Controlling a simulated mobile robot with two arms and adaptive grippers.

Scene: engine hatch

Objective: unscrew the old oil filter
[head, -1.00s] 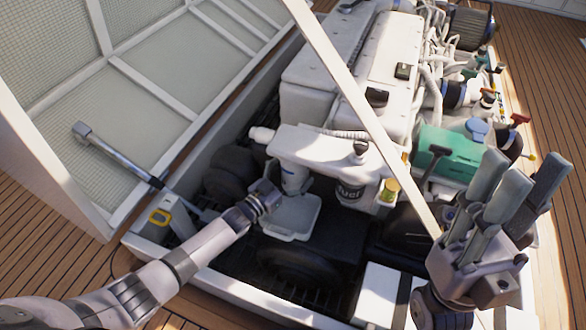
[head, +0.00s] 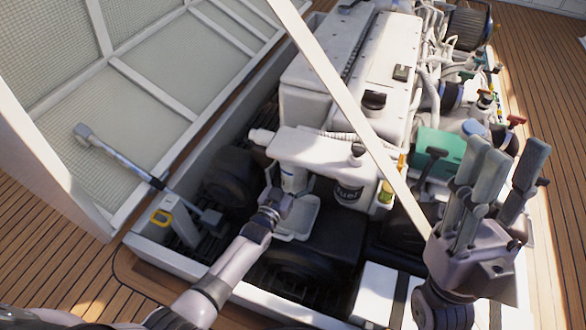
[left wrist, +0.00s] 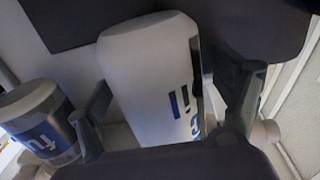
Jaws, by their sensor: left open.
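The oil filter (head: 293,178), a white cylinder with a blue label, hangs under a white housing in the engine bay. My left gripper (head: 277,200) is beside and just below it, hiding its lower part. In the left wrist view the white filter with blue lettering (left wrist: 150,75) lies between the two spread fingers of my left gripper (left wrist: 165,105). The left gripper is open, and I cannot tell whether a finger touches the filter. My right gripper (head: 492,180) is raised at the right, fingers up, apart and empty.
A fuel filter (head: 347,190) hangs right of the oil filter and shows in the left wrist view (left wrist: 38,120). A white tray (head: 302,228) sits below. A white strut (head: 345,95) crosses in front of the engine (head: 315,75). The raised hatch (head: 125,80) stands left.

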